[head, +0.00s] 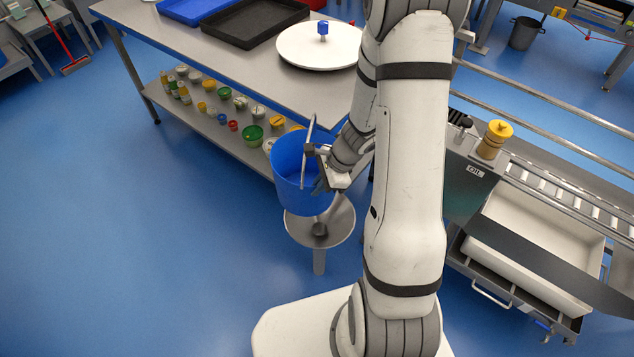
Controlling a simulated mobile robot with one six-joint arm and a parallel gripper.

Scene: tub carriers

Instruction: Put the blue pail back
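The blue pail (292,189) is in the middle of the head view, with its metal handle standing up. My gripper (312,152) is at the handle, on the pail's right side, and looks closed around it. The pail is upright or slightly tilted. It overlaps the round grey stand (338,228) in the picture; I cannot tell whether its base touches the stand or hangs above it. My arm hides part of the area to the right of the pail.
A metal table (150,25) behind carries a black tray (240,25) and a white turntable (300,45). Jars and tubs line its lower shelf (185,110). At right stand a conveyor (560,190) and a cream tub (530,250). Floor at left is free.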

